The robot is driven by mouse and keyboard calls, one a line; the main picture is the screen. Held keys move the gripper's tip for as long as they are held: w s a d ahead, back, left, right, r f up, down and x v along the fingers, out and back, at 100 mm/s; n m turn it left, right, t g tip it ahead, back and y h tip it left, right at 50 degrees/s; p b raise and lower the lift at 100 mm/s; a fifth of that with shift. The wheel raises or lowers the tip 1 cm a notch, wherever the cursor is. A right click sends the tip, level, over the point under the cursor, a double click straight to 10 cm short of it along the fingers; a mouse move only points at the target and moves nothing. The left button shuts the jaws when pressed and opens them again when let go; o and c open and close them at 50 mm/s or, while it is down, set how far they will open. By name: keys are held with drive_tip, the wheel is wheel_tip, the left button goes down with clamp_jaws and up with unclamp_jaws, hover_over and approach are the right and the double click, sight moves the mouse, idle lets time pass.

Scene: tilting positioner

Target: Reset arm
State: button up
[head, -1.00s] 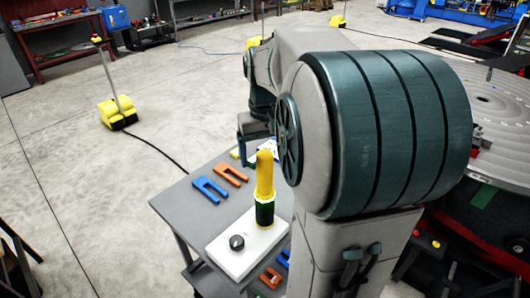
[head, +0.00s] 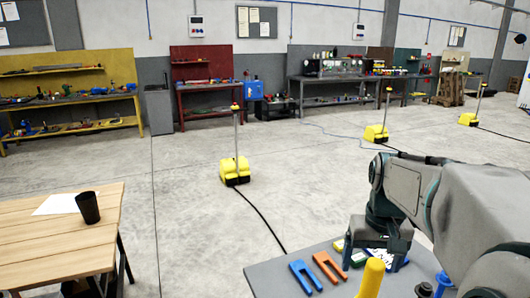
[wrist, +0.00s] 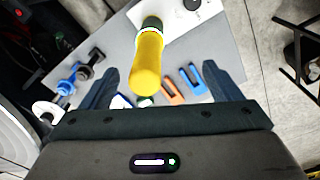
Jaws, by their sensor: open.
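My gripper (head: 374,260) is at the lower right of the head view, pointing down over the grey table (head: 268,278). In the wrist view its two dark blue fingers (wrist: 163,88) are wide apart with nothing held. A yellow-topped post with a dark lower part (wrist: 148,65) shows between the fingers in the picture, apart from both. Its yellow top also shows at the bottom of the head view (head: 371,279). My arm reaches in from the right and its near part is cut off by the frame.
On the grey table lie an orange fork-shaped piece (head: 327,267), a blue one (head: 304,278) and blue-and-black parts (wrist: 84,69). A white box (wrist: 176,12) carries the post. A wooden table (head: 55,245) with a black cup (head: 88,207) stands left. Open floor lies between.

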drive_tip(key=s+a+f+n+t, duration=0.1)
drive_tip(key=s+a+f+t, duration=0.2)
drive_tip(key=s+a, duration=0.6)
drive_tip(key=shift+s+a+f+n, duration=0.25)
drive_tip(key=shift+s+f+n, duration=0.05)
drive_tip(key=shift+s, duration=0.5)
idle(0.6)
